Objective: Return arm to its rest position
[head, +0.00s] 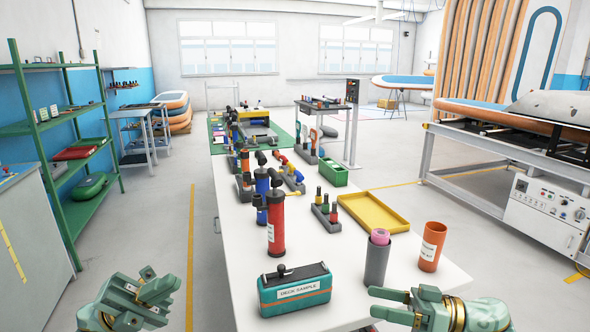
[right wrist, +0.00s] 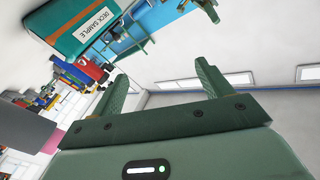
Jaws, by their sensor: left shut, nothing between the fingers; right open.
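My left gripper (head: 150,284) is in the lower left of the head view, shut and empty, over the floor left of the white table. My right gripper (head: 373,302) is at the table's near right edge in the head view, its fingers pointing left. It is open and empty; in the right wrist view its two green fingers (right wrist: 160,78) stand apart with nothing between them. The teal "DECK SAMPLE" block (head: 295,289) lies left of the right gripper, apart from it. It also shows in the right wrist view (right wrist: 80,28).
On the white table (head: 345,280), a grey cup with a pink roll (head: 377,258) and an orange cup (head: 432,247) stand just behind the right gripper. A red pump (head: 276,228), a yellow tray (head: 372,212) and several tools stand farther back. A green shelf (head: 85,150) is left.

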